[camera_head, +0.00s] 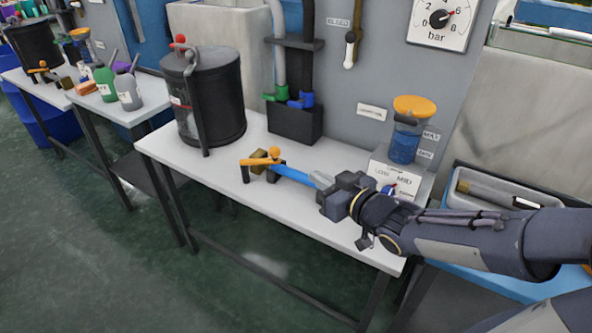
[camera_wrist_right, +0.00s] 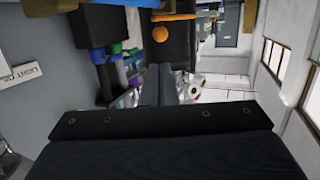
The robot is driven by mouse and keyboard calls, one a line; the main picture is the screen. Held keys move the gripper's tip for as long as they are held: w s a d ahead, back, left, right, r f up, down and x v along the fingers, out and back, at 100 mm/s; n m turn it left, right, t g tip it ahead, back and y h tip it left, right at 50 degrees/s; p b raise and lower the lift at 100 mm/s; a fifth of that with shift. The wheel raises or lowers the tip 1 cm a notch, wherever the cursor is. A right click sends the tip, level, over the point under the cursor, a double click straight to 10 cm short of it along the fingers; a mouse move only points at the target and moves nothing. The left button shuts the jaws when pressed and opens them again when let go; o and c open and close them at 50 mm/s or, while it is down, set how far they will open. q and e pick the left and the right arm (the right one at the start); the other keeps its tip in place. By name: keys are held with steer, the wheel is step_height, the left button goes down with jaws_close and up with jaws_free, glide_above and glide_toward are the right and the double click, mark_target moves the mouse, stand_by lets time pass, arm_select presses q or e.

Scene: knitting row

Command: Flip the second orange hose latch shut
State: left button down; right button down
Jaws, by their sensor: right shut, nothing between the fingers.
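An orange latch lever (camera_head: 258,162) with an orange ball end (camera_head: 274,152) sits on a small dark and brass fitting on the near white table. The lever lies about level, pointing left. A blue hose (camera_head: 292,174) runs from the fitting toward my right gripper (camera_head: 318,181). My right gripper is shut and empty, to the right of the latch and apart from it. In the right wrist view, the orange lever (camera_wrist_right: 176,34) shows beyond the fingertips (camera_wrist_right: 168,70). Another orange latch (camera_head: 38,70) is on the far table at the left. My left gripper is not in view.
A black tank (camera_head: 215,100) stands on the near table (camera_head: 300,210) behind the latch. A blue jar with an orange lid (camera_head: 405,143) stands on a white box behind my right wrist. A black hose rack (camera_head: 294,122) stands at the back. The table front is clear.

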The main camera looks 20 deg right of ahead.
mark_target(278, 154)
steer(key=b+x, duration=0.3)
steer(key=x, duration=1)
steer(key=shift+s+a, duration=0.1)
steer(key=shift+w, duration=0.2)
steer(key=shift+w+d+r, duration=0.1)
steer(key=shift+w+d, duration=0.55)
steer(key=shift+w, duration=0.35)
